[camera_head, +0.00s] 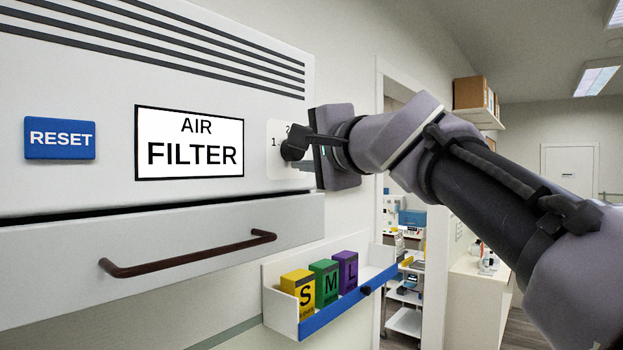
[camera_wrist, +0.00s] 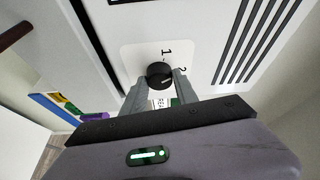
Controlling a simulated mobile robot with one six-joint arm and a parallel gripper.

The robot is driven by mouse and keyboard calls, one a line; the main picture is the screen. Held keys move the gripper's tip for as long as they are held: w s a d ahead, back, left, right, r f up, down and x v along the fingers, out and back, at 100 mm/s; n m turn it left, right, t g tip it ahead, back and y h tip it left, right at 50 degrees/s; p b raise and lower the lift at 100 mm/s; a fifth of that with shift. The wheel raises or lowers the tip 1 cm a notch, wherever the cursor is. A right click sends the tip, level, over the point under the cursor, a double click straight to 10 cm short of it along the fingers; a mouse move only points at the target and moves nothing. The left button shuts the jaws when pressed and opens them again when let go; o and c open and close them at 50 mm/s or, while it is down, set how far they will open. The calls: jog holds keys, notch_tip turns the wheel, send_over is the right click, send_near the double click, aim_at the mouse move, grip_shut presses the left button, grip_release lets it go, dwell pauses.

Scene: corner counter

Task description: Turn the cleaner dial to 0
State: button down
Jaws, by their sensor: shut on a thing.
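The cleaner dial (camera_head: 290,153) is a small black round knob on a white plate on the front of the air filter unit. The numbers 1 and 2 show on the plate; a 0 does not show. In the wrist view the dial (camera_wrist: 159,73) sits between the two grey fingertips of my gripper (camera_wrist: 160,88), which is shut on it. A short light mark shows on the knob; I cannot tell exactly which number it points at. In the head view my gripper (camera_head: 300,150) reaches in from the right and its fingers cover part of the plate.
A blue RESET button (camera_head: 60,138) and an AIR FILTER sign (camera_head: 190,143) are left of the dial. A drawer with a brown handle (camera_head: 188,255) is below. A shelf (camera_head: 283,313) with yellow, green and purple boxes is below my gripper.

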jog(key=shift+f+n+y+b, duration=0.3)
jog(key=shift+n+b, duration=0.7)
jog(key=shift+b, duration=0.45)
jog(key=shift+r, duration=0.1)
jog(key=shift+r+n+t+b, duration=0.15)
jog(key=shift+n+t+b, duration=0.15)
jog(key=shift+b, duration=0.05)
jog(key=c, duration=0.9)
grip_release()
jog(key=shift+w, duration=0.1)
jog(key=shift+c, duration=0.2)
